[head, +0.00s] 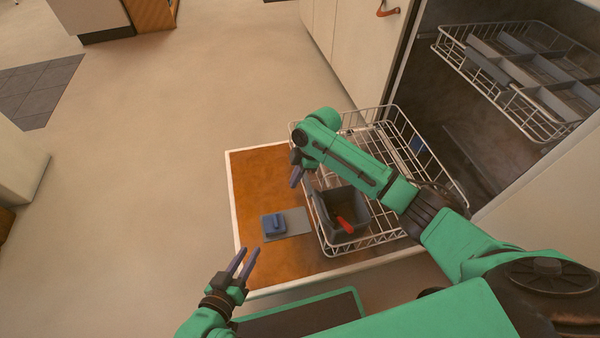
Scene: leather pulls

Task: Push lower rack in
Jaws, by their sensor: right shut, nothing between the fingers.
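The lower rack (372,240) is a silver wire basket pulled out over the open dishwasher door (245,190). Its right part lies by the dark machine opening. A dark grey basket (350,228) with a red item (345,225) in it sits in the rack's near left part. My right arm crosses above the rack and hides its middle. My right gripper (296,178) is shut and empty at the rack's left edge; I cannot tell if it touches. My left gripper (243,262) is open and empty near the door's lower left corner, apart from the rack.
An upper wire rack (490,85) with grey trays hangs out at the upper right. A blue block on a grey plate (288,222) is on the door. A cabinet (350,45) with a red handle (388,12) stands behind. The floor to the left is clear.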

